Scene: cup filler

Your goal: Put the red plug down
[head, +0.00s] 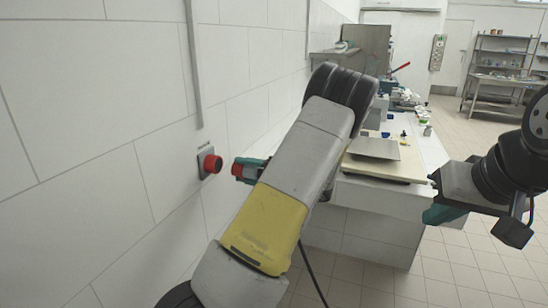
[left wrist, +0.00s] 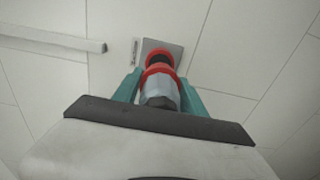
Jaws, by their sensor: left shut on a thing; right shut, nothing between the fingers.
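The red plug (head: 237,170) is held in my left gripper (head: 246,168), its red end facing the wall. In the left wrist view the plug (left wrist: 160,88), with a red collar and grey body, sits between the teal fingers of my left gripper (left wrist: 157,86). A red round socket (head: 210,163) on a grey plate is fixed to the tiled wall; it also shows in the left wrist view (left wrist: 161,56), just beyond the plug. In the head view a gap separates plug and socket. My right gripper (head: 436,200) is shut and empty at the right, far from the plug.
A white tiled counter (head: 432,150) stands behind my left arm, with a board (head: 410,167) and a flat grey plate (head: 374,148) on it. Small items clutter its far end. Shelves (head: 497,75) stand at the back right. A dark cable (head: 315,273) hangs beside my left arm.

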